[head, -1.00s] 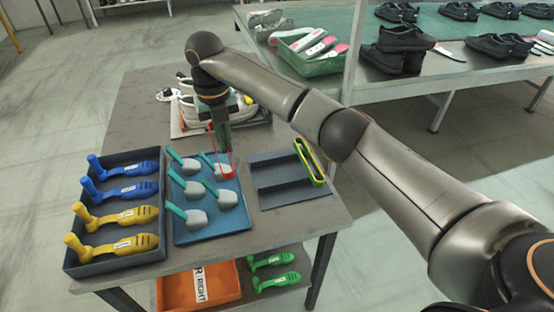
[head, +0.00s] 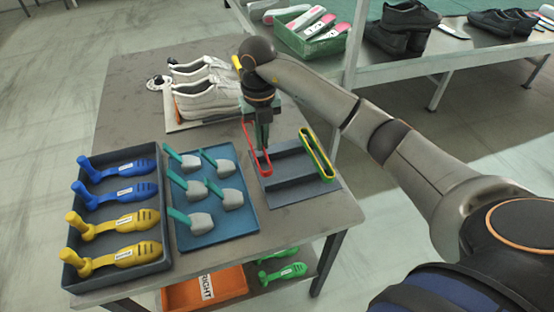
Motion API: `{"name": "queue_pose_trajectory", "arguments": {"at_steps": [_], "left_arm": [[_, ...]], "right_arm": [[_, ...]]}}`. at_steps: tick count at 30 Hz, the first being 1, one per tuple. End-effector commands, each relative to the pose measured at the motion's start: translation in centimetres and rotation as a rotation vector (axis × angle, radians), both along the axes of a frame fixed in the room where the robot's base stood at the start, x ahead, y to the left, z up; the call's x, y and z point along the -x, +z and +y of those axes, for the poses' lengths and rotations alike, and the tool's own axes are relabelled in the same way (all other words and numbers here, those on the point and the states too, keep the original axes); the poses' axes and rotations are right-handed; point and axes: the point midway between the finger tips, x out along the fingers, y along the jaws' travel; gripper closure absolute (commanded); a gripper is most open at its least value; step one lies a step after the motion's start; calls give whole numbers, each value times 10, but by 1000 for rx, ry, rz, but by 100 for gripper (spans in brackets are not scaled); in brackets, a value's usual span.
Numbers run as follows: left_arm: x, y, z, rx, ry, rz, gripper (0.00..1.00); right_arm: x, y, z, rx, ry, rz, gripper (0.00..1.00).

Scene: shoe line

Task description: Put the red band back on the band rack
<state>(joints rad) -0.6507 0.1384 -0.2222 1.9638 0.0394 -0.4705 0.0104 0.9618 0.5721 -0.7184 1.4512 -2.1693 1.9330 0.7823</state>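My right gripper (head: 263,146) points down and is shut on the red band (head: 265,171), a thin loop hanging tilted below the fingers. The band's lower end is over the left part of the band rack (head: 297,186), a dark grey tray with a raised divider. I cannot tell whether the band touches the rack. A yellow band and a green band (head: 317,153) stand close together along the rack's right side. My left gripper is not in view.
Left of the rack is a blue tray (head: 243,226) with several teal-handled grey tools. Further left, a dark box (head: 167,264) holds blue and yellow shoe forms. White shoes (head: 207,92) stand behind. An orange bin (head: 235,281) is on the lower shelf.

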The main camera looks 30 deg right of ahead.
Motion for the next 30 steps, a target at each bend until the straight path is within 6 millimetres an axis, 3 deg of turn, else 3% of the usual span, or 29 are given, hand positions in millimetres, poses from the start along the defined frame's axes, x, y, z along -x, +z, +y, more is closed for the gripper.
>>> {"name": "queue_pose_trajectory", "arguments": {"at_steps": [1, 6, 13, 18, 29, 30], "left_arm": [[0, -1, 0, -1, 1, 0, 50], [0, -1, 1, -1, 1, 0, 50], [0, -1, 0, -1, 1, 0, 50], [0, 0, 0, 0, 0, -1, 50], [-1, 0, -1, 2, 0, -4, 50], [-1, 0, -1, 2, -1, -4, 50]], "right_arm": [[7, -12, -7, 1, 0, 5, 100], [16, -32, -20, 0, 0, 1, 100], [23, -45, -28, 1, 1, 2, 100], [22, -69, -27, -2, 2, 3, 100], [22, -76, -27, 0, 2, 0, 100], [22, -75, -27, 0, 2, 0, 95]]}}
